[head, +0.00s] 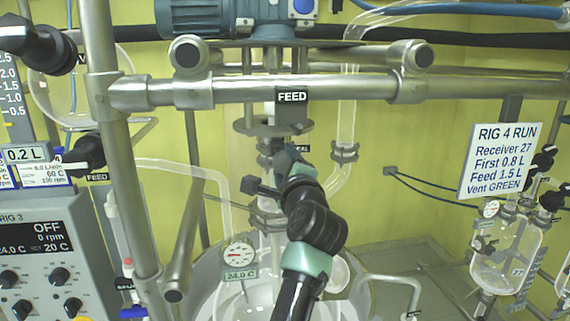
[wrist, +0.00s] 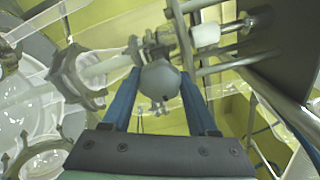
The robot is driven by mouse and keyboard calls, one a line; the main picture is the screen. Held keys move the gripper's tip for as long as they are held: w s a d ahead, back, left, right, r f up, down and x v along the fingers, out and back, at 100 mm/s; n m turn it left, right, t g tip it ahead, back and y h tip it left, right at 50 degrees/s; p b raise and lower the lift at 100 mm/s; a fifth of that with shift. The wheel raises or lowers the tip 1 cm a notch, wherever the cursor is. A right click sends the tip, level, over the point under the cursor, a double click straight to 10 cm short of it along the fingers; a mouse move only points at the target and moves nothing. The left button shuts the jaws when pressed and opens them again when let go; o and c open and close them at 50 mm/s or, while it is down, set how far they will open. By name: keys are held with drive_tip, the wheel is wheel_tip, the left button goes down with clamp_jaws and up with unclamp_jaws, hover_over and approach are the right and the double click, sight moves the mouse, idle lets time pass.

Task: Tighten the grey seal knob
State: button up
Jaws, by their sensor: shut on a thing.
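The grey seal knob (wrist: 160,82) is a rounded grey piece in the middle of the wrist view, beside the metal shaft and clamp parts. My gripper (wrist: 160,76) has one blue finger on each side of the knob and is shut on it. In the head view my arm reaches up from the bottom to the stirrer column under the FEED sign. There the arm covers the knob and the fingertips. A partly hidden label ending in "AL" (head: 300,142) shows just right of my wrist.
A steel crossbar (head: 290,88) and a blue-grey motor (head: 250,18) are above. A glass vessel (head: 215,285) with a dial thermometer (head: 238,254) lies below. Glass tubes (head: 346,120) run close on the right. A control box (head: 45,250) stands left, a smaller glass receiver (head: 505,255) right.

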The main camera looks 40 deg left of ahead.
drive_tip(key=o, duration=1.4)
drive_tip(key=shift+c, duration=0.2)
drive_tip(key=b+v, duration=0.6)
drive_tip(key=v, duration=0.7)
drive_tip(key=shift+b, duration=0.35)
